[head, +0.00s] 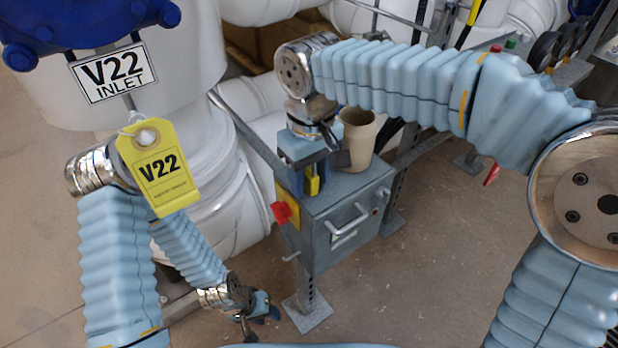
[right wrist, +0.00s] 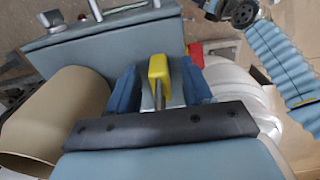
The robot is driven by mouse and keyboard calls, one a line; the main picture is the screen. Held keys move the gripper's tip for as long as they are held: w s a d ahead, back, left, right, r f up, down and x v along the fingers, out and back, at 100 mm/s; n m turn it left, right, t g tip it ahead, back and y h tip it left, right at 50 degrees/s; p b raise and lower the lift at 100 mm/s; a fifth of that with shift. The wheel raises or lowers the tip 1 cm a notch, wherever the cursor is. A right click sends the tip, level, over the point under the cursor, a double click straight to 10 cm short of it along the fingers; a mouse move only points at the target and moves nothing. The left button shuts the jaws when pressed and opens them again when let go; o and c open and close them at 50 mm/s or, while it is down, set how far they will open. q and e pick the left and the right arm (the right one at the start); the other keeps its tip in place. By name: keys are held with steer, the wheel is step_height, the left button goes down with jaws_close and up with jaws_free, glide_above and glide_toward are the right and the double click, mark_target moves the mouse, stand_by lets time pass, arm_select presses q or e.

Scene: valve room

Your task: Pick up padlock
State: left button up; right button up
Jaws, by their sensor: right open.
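A yellow padlock (right wrist: 158,72) with a steel shackle shows in the right wrist view between the two blue fingers of my right gripper (right wrist: 160,85). My right gripper is open, with a finger on either side of the padlock; I cannot tell whether they touch it. In the head view, my right gripper (head: 305,182) points down at the near left corner of the grey cabinet (head: 350,192), and the padlock's yellow body (head: 313,182) shows partly there. My left gripper (head: 258,312) hangs low at the bottom, away from the padlock; its opening is unclear.
A beige cup (head: 357,140) stands on the cabinet close beside my right gripper. A red switch (head: 282,212) sticks out from the cabinet's left side. A yellow V22 tag (head: 158,178) hangs by the white pipework (head: 198,128) at left. Open floor lies right of the cabinet.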

jaws_close()
steer(key=shift+r, duration=0.1)
step_height(320, 180, up, 3)
steer(key=shift+r+p, duration=0.1)
steer(key=shift+p, duration=0.25)
steer(key=s+a+r, duration=0.3)
steer(key=s+r, duration=0.6)
steer(key=s, duration=0.4)
steer(key=shift+s+a+r, duration=0.15)
steer(key=shift+s+r, duration=0.2)
steer(key=shift+r, duration=0.05)
